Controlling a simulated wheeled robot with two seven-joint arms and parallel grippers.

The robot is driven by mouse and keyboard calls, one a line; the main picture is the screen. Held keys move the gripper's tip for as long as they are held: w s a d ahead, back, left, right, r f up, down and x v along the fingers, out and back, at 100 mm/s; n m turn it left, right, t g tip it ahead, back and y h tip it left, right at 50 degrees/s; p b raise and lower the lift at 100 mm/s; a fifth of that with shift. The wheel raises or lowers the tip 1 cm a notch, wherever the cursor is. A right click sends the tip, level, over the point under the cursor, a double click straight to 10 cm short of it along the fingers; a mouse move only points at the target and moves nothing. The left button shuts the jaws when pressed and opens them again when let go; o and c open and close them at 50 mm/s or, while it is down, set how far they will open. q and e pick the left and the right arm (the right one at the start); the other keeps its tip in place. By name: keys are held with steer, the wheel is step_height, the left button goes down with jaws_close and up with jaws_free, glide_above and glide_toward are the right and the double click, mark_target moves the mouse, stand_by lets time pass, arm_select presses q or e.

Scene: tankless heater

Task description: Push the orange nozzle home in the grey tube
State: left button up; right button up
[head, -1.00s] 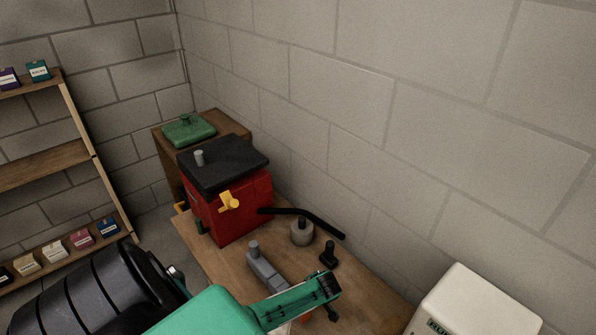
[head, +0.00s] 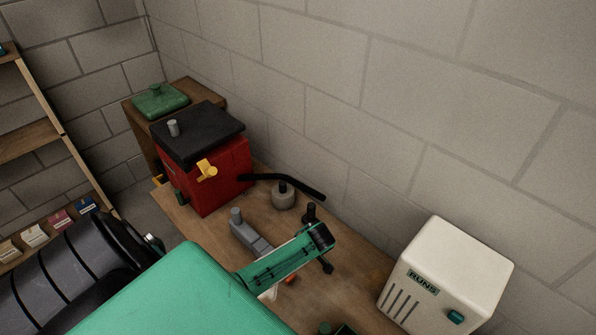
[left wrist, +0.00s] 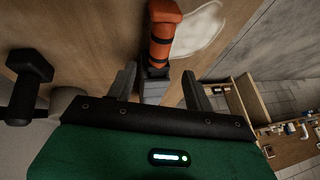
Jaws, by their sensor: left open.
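In the left wrist view the orange nozzle (left wrist: 163,38), with black bands, has its lower end at a grey stepped part (left wrist: 153,88), which looks like the grey tube. How deep it sits I cannot tell. My left gripper (left wrist: 159,83) is open, one finger on each side of the grey part; contact is unclear. In the head view my left gripper (head: 285,262) is over the bench and its fingertips are mostly hidden. A small orange bit (head: 290,280) shows below it, and a grey piece with an upright stub (head: 246,234) lies behind it. My right gripper is not in view.
A red box with a black lid (head: 222,175) and yellow tap stands at the back of the bench (head: 190,222). A grey round piece (head: 283,200), a black hose (head: 300,187) and a black knobbed piece (head: 310,212) are near the wall. A white box (head: 450,275) stands right.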

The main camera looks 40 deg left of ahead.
arm_select(q)
steer(key=v, duration=0.7)
steer(key=shift+d+r+b, duration=0.15)
steer(key=shift+r+b, duration=0.15)
steer(key=shift+b, duration=0.1)
